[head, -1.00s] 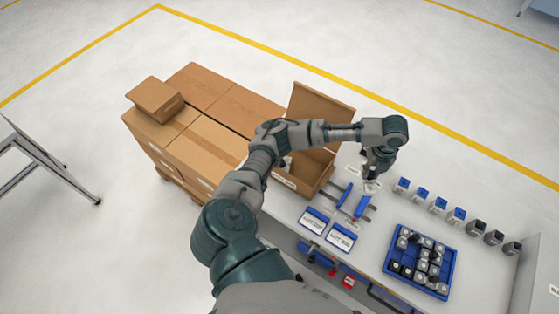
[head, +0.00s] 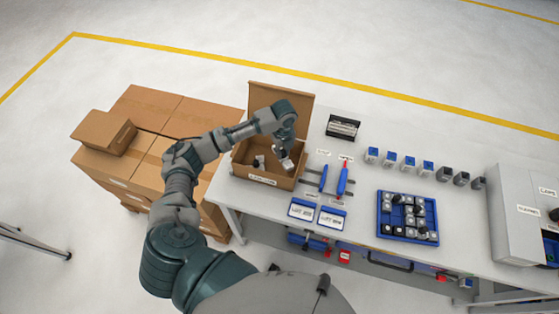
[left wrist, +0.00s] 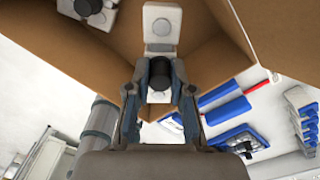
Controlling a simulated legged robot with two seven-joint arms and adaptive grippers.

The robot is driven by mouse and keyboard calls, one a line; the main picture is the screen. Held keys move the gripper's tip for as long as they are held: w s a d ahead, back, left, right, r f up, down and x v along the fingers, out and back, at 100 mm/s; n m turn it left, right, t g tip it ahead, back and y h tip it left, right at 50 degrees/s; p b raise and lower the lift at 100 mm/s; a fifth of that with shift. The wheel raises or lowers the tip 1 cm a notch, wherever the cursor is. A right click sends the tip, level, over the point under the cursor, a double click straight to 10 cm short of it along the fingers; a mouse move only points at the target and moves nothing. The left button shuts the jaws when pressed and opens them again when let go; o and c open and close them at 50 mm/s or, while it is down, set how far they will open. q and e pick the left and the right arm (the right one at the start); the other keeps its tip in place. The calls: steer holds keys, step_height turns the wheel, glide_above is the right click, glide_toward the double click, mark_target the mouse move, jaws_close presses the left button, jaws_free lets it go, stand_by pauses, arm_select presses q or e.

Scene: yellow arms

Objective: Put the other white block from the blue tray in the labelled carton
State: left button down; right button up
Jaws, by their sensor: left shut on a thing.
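The labelled carton (head: 285,184) stands open at the left end of the table, its lid flap raised at the back. My left gripper (head: 286,153) is over the carton's opening, pointing down. It is shut on a white block (head: 288,164), which also shows in the left wrist view (left wrist: 161,22). The block's black knob (left wrist: 160,72) sits between the fingers (left wrist: 160,88). Another white block with a black part (head: 258,162) is inside the carton at the left. The blue tray (head: 380,217) on the right holds several grey, white and black pieces. My right gripper is not in view.
Blue-handled tools (head: 342,180) and two blue-edged cards (head: 331,217) lie right of and in front of the carton. Several blue-and-grey blocks (head: 390,158) stand in a row behind the tray. Large brown boxes (head: 150,113) are stacked at left.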

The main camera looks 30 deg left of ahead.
mark_target(284, 158)
arm_select(q)
steer(key=f, duration=0.2)
steer(key=shift+d+f, duration=0.25)
steer(key=shift+f, duration=0.7)
step_height(284, 158, down, 3)
steer(key=shift+a+r, duration=0.1)
steer(key=shift+r, duration=0.1)
steer(key=shift+a+f, duration=0.15)
steer(key=shift+f, duration=0.2)
steer(key=shift+a, duration=0.15)
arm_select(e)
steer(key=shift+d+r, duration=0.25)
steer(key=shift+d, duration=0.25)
arm_select(q)
steer(key=c, duration=1)
jaws_free()
steer(key=shift+d, duration=0.3)
